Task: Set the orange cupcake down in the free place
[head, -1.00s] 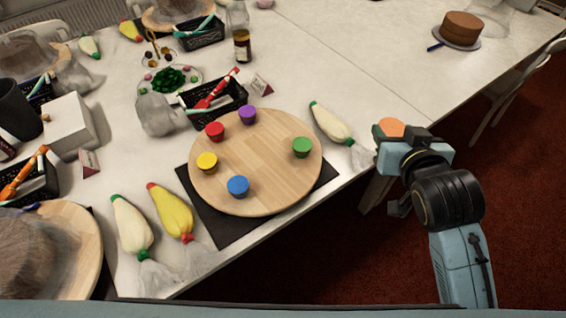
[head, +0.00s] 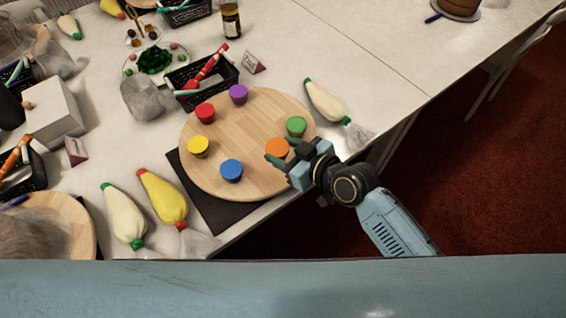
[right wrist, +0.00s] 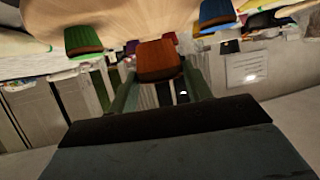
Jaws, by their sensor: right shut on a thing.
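The orange cupcake (head: 277,147) is between the fingers of my right gripper (head: 280,158), over the right front part of the round wooden turntable (head: 238,135). The yellow (head: 198,147), red (head: 205,113) and purple (head: 238,94) cupcakes stand around the rest of the board. I cannot tell whether the orange cupcake touches the board. My left gripper is not in view.
A black mat (head: 215,213) lies under the turntable. A white piping bag (head: 325,102) lies right of the board; a yellow one (head: 163,198) and another white one (head: 123,215) lie at left. A black basket (head: 203,80) stands behind. The board's middle is clear.

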